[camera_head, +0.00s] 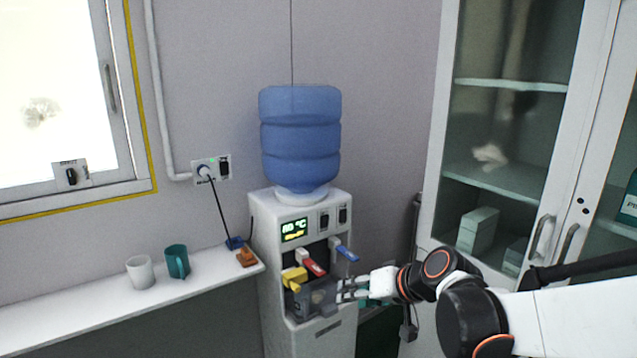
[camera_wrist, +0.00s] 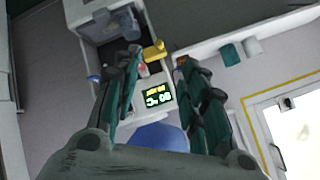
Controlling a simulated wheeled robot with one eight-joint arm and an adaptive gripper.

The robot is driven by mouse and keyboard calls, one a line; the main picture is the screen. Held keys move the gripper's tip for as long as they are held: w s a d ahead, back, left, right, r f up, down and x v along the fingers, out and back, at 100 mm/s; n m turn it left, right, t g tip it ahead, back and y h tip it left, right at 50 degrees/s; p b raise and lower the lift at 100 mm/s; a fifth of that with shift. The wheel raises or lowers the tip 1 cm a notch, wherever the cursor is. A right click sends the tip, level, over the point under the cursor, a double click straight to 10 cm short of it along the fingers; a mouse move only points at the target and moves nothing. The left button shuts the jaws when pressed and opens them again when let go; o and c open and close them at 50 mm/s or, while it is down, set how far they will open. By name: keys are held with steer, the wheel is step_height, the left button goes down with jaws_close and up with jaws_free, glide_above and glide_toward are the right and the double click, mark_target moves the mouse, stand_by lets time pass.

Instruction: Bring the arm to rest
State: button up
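My arm reaches in from the right in the head view, bent at its dark joints. My gripper (camera_head: 344,291) is in front of the right side of the white water dispenser (camera_head: 337,340), close to its tap bay. I cannot tell whether it touches the dispenser. In the wrist view, which is upside down, the two teal-and-black fingers of my gripper (camera_wrist: 158,58) stand apart with nothing held between them. The dispenser's display (camera_wrist: 158,97) and yellow tap (camera_wrist: 154,51) show beyond the fingers.
A grey see-through container (camera_head: 312,301) sits in the bay below the yellow, red and blue taps. A white cup (camera_head: 140,272) and a teal cup (camera_head: 178,262) stand on the shelf (camera_head: 60,308) at left. A glass-doored cabinet (camera_head: 448,120) stands behind my arm at right.

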steer(key=s+d+r+h, duration=0.1)
steer(key=s+d+h, duration=0.2)
steer(key=s, duration=0.8)
steer(key=s+d+r+h, duration=0.1)
steer(key=s+d+h, duration=0.2)
steer(key=s+d, duration=0.5)
steer(key=s, duration=0.3)
steer(key=shift+s+d+m+h, duration=0.2)
steer(key=shift+s+m+h, duration=0.1)
steer(key=shift+s+m, duration=0.1)
